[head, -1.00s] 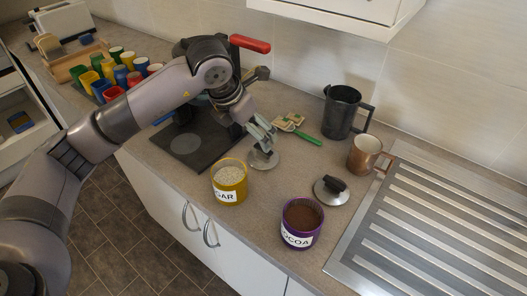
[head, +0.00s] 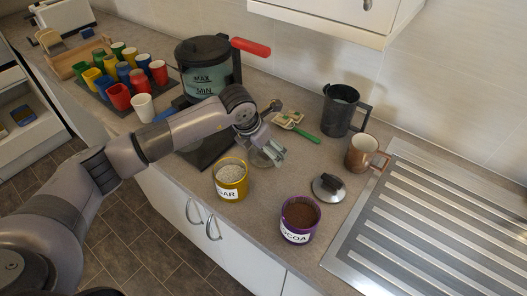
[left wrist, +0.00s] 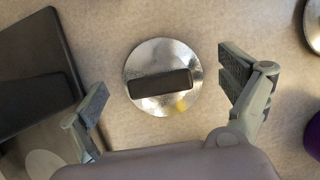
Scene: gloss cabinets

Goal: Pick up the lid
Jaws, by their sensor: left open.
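A round shiny lid with a dark bar handle (left wrist: 160,77) lies flat on the worktop. In the left wrist view it sits between the spread fingers of my left gripper (left wrist: 165,88), touching neither. In the head view this lid (head: 257,160) is mostly hidden behind the left gripper (head: 271,153), which is open and empty above it. A second lid with a black knob (head: 328,187) lies by the purple cocoa tub (head: 300,219); its edge shows at the right of the left wrist view (left wrist: 314,25). My right gripper is not in view.
The yellow sugar tub (head: 230,180) stands just in front of the gripper. A dark board (head: 208,153) lies to its left. A large kettle-like jug (head: 204,69) stands behind the arm.

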